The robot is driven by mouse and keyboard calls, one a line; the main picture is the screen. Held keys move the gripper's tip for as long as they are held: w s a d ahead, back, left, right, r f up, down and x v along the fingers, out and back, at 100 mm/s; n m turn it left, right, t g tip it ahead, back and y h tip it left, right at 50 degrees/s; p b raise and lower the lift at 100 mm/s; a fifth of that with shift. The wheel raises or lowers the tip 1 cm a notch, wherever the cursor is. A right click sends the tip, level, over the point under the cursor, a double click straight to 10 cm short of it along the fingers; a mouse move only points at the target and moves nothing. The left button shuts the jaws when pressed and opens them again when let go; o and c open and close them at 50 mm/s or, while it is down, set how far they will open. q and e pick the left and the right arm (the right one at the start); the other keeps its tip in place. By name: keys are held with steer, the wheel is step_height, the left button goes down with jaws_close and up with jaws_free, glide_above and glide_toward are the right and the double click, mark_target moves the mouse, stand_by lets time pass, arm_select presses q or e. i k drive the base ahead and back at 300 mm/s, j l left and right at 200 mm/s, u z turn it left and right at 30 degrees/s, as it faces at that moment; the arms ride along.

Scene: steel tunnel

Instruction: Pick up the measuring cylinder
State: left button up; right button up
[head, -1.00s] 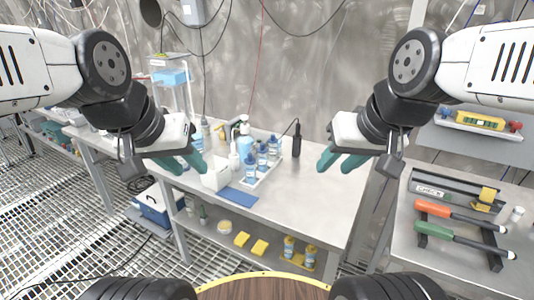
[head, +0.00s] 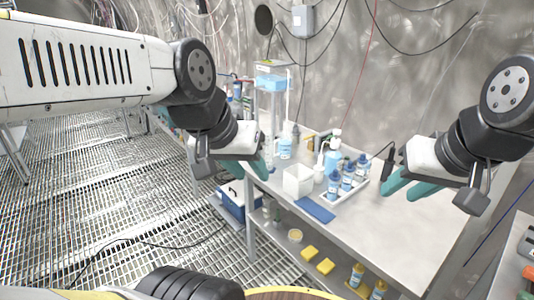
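I cannot clearly make out a measuring cylinder; a faint clear, bluish upright shape (head: 268,152) stands at the bench's left end, partly hidden by my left gripper. My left gripper (head: 247,174) has teal fingers that look apart and empty, in front of the left end of the steel bench (head: 392,236). My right gripper (head: 405,190) is open and empty, in front of the bench's right part. Several blue-capped bottles (head: 347,178) stand in a white tray between the grippers.
A white open box (head: 298,181) and a blue mat (head: 314,209) lie near the bench's front edge. A white pump bottle (head: 332,160) and a clear stand with a blue-filled container (head: 271,81) are behind. Yellow blocks (head: 325,266) lie on the lower shelf. The bench's right part is clear.

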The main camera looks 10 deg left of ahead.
mark_target(268, 132)
steer(key=u, duration=0.5)
steer(key=i+l, duration=0.15)
steer(key=i, duration=0.35)
steer(key=i+l+u, duration=0.1)
steer(key=i, duration=0.35)
